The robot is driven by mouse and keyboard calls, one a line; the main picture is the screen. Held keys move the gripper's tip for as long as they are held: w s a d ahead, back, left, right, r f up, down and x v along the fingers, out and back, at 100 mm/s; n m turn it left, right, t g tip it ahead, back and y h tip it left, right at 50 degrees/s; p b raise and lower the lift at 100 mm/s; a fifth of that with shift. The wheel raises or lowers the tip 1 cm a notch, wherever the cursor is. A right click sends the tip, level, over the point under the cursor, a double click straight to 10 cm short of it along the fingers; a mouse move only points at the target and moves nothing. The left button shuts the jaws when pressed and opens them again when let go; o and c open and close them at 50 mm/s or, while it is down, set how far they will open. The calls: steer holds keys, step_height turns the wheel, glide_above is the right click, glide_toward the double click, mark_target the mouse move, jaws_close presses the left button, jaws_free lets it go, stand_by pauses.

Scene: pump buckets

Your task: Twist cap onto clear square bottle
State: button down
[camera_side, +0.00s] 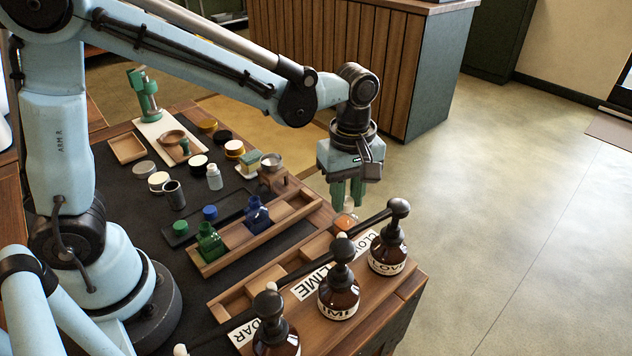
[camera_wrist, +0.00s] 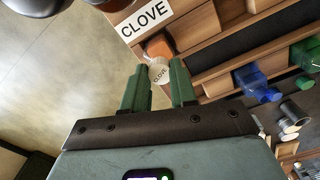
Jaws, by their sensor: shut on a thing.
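My gripper (camera_side: 347,195) points down above the front right of the table, its green fingers around a small pale, clear bottle. In the wrist view the fingers (camera_wrist: 159,85) stand either side of the bottle (camera_wrist: 160,72), which bears a CLOVE label and has orange at its far end. In the side view its orange part (camera_side: 345,222) shows just under the fingertips. The fingers hide its top, and I cannot tell whether it touches the wood. A blue cap (camera_side: 210,212) and a dark green cap (camera_side: 181,228) lie on a dark strip; no clear cap is distinguishable.
Pump bottles marked CLOVE (camera_side: 387,255), LIME (camera_side: 339,285) and another (camera_side: 275,335) stand along the front, their long spouts reaching left. A wooden rack (camera_side: 285,222) holds green (camera_side: 210,240) and blue (camera_side: 257,213) bottles. Jars and lids crowd the back.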

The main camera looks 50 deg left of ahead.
steer(key=shift+f, duration=0.35)
stand_by(0.3)
steer(key=c, duration=0.8)
jaws_free()
steer(key=shift+c, duration=0.4)
